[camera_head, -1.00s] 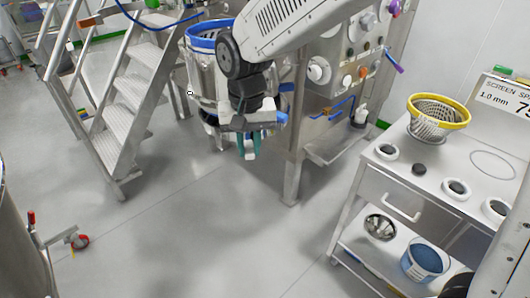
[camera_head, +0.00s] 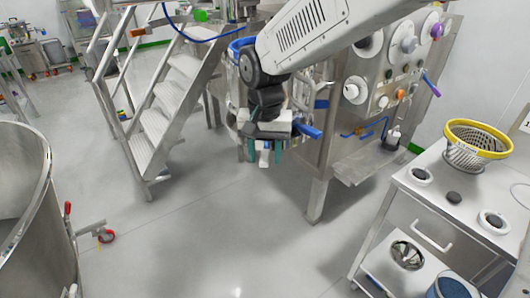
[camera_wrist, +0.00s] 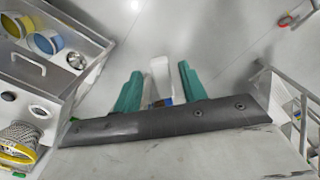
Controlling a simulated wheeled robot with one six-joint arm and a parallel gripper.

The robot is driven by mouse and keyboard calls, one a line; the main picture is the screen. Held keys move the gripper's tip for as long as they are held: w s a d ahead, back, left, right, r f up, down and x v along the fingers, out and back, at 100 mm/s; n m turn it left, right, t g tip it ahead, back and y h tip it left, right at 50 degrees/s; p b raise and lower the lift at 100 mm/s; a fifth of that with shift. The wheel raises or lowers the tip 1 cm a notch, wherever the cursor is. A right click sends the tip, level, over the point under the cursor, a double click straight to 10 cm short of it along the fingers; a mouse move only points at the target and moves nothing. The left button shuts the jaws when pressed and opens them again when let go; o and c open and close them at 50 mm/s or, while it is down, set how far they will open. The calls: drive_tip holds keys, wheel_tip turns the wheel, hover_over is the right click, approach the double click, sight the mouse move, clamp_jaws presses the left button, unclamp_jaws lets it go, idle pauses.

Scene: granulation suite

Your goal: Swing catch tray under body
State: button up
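My gripper (camera_head: 264,154) hangs in front of the steel machine (camera_head: 337,130), pointing down, its two teal fingers apart. In the wrist view my gripper (camera_wrist: 159,92) shows a white piece (camera_wrist: 161,72) with a blue end between the fingers. Gaps show on both sides of it, and I cannot tell what it belongs to or how near it is. A flat steel tray-like shelf (camera_head: 370,163) juts out below the machine's panel. I cannot tell whether it is the catch tray. A steel vessel with a blue rim (camera_head: 240,45) is partly hidden behind my arm.
Metal steps (camera_head: 160,110) stand left of the machine. A large steel drum (camera_head: 35,200) with a red-handled caster arm (camera_head: 100,233) is at the left edge. A steel cart (camera_head: 425,205) with a yellow-rimmed basket (camera_head: 478,145) is at the right. The middle floor is clear.

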wheel_tip(320, 180, up, 8)
drive_tip(key=shift+f, duration=0.1)
idle(0.4)
drive_tip(key=shift+n, duration=0.3)
drive_tip(key=s+d+t, duration=0.1)
drive_tip(key=s+d, duration=2.3)
drive_tip(key=d, duration=0.4)
drive_tip(key=shift+d+r, duration=0.2)
drive_tip(key=shift+d, duration=0.05)
